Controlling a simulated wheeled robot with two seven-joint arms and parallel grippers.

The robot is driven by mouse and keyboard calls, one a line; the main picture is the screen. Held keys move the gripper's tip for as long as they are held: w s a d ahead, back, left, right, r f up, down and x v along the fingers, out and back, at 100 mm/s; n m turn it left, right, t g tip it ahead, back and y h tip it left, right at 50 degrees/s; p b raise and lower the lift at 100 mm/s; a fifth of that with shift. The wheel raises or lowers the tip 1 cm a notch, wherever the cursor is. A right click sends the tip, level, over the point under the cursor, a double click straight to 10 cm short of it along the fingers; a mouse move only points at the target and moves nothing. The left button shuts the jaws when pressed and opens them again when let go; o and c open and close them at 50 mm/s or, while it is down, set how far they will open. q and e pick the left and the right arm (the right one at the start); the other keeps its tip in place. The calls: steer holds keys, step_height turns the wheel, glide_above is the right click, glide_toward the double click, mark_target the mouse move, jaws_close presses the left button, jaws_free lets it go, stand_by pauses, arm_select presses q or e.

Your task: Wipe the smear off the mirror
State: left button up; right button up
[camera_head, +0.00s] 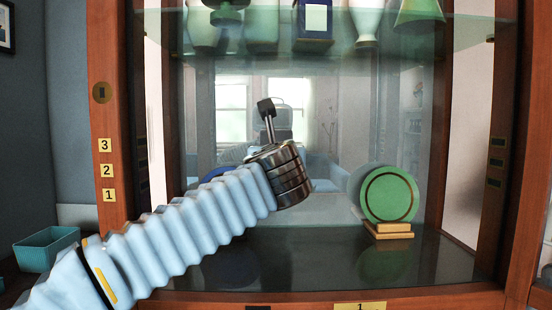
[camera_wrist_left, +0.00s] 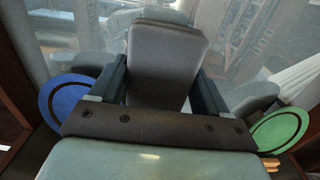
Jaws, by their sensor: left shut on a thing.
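The mirror (camera_head: 345,120) is the back wall of the cabinet and reflects a bright window and a lounge. My left gripper (camera_wrist_left: 162,85) is shut on a dark grey pad (camera_wrist_left: 165,58), with one finger on each side of it. In the head view my left arm reaches in from the lower left, and its dark tip (camera_head: 266,108) is in front of the mirror. I cannot tell whether the pad touches the glass. I cannot make out the smear clearly among the reflections. My right gripper is in neither view.
A green plate (camera_head: 390,196) stands on a wooden stand (camera_head: 388,230) at the right. A blue plate (camera_wrist_left: 68,100) stands at the left, mostly hidden by my arm in the head view. A glass shelf (camera_head: 400,50) with vases is above. Wooden posts (camera_head: 112,120) flank the opening.

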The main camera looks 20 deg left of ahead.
arm_select(q)
steer(key=shift+v, duration=1.05)
steer(key=shift+b+v, duration=0.5)
steer(key=shift+v, duration=1)
